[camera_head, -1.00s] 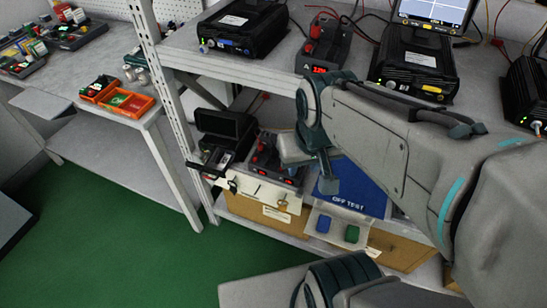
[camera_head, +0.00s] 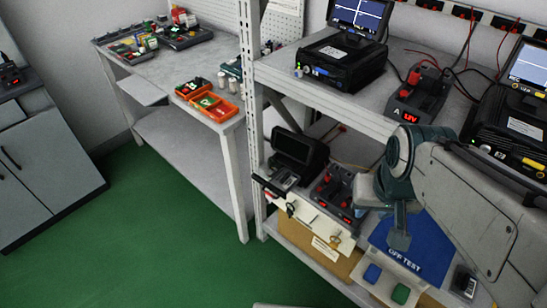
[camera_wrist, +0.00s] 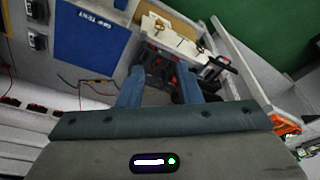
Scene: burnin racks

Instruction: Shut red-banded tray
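No tray with a clear red band can be made out. On the lower shelf, a pale front panel (camera_head: 311,222) with a key-like piece on it stands below a black open case (camera_head: 297,157) and a dark unit with red knobs (camera_head: 334,190). A dark bar with a red end (camera_head: 266,186) sticks out at this panel's left; it also shows in the wrist view (camera_wrist: 222,63). My gripper (camera_head: 398,232) is right of the red-knobbed unit, in front of the blue OFF TEST mat (camera_head: 425,252). In the wrist view its two fingers (camera_wrist: 160,88) are apart, with nothing between them.
Orange bins (camera_head: 212,104) sit on the left bench (camera_head: 165,82). A rack post (camera_head: 252,110) stands between bench and rack. The upper shelf (camera_head: 345,105) overhangs the lower one. The green floor (camera_head: 150,220) at left is clear.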

